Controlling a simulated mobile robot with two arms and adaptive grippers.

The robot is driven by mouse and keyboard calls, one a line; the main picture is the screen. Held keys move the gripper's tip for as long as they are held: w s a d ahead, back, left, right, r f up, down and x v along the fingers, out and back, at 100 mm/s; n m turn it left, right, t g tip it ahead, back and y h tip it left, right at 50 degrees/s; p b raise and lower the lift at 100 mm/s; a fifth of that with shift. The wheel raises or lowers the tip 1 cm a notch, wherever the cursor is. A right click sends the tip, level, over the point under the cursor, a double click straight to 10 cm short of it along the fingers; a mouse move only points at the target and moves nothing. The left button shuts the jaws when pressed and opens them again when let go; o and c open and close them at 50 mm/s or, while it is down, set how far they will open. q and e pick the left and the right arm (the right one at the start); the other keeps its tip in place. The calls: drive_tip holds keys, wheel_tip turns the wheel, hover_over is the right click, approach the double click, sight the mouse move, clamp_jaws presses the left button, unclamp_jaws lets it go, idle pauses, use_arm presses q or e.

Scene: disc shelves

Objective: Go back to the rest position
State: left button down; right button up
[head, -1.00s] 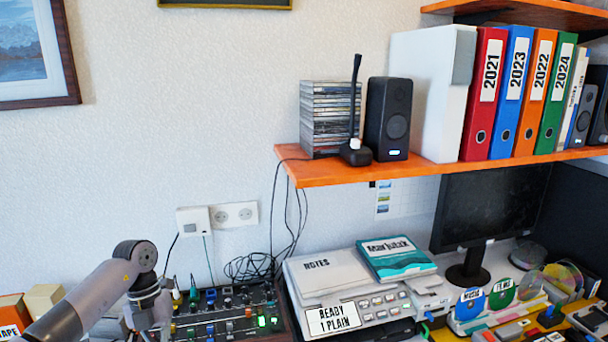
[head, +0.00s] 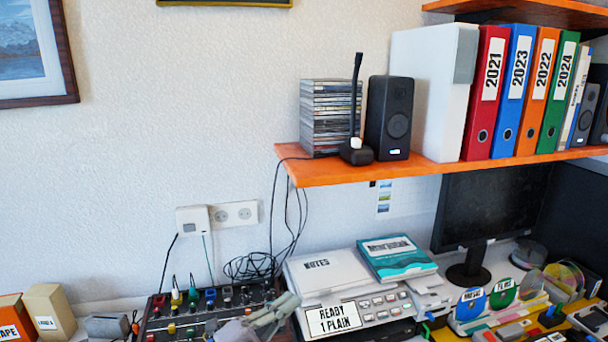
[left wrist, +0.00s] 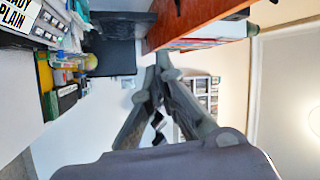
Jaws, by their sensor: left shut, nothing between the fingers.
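My left gripper (head: 272,314) shows low in the head view, in front of the mixer's right end and just left of the READY 1 PLAIN label. Its grey fingers are together and hold nothing. In the left wrist view the fingers (left wrist: 160,68) meet at their tips, with nothing between them. The rest of my left arm is mostly below the head view's edge. My right gripper is in neither view.
The mixer (head: 170,318), the grey printer-like machine (head: 372,308) and disc holders fill the desk. An orange shelf (head: 340,174) overhangs it, bearing a CD stack (head: 331,118), speaker (head: 389,118) and binders (head: 484,95).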

use_arm(q)
drive_tip(key=s+a+f+n+y, duration=0.3)
drive_tip(key=a+f+n+y, duration=0.3)
drive_tip(key=a+n+y, duration=0.3)
drive_tip(key=s+a+f+n+y, duration=0.4)
drive_tip(key=a+f+n+y, duration=0.35)
drive_tip(key=n, duration=0.25)
drive_tip(key=s+f+n+g, duration=0.1)
drive_tip(key=s+f+g, duration=0.25)
drive_tip(key=s, duration=0.45)
drive_tip(key=s+f+n+g+h, duration=0.1)
drive_tip(key=s+f+g, duration=0.25)
drive_tip(key=s, duration=0.45)
drive_tip(key=s+f+n+g, duration=0.1)
drive_tip(key=s+f+g, duration=0.25)
drive_tip(key=s, duration=0.45)
wheel_tip(320, 180, down, 26)
drive_tip(key=s+g, duration=0.1)
drive_tip(key=s, duration=0.1)
drive_tip(key=s+a+f, duration=0.2)
drive_tip(key=s+f, duration=0.6)
drive_tip(key=s+a+f+g, duration=0.1)
drive_tip(key=s+f, duration=0.7)
drive_tip(key=shift+a, duration=0.4)
drive_tip(key=shift+g, duration=0.25)
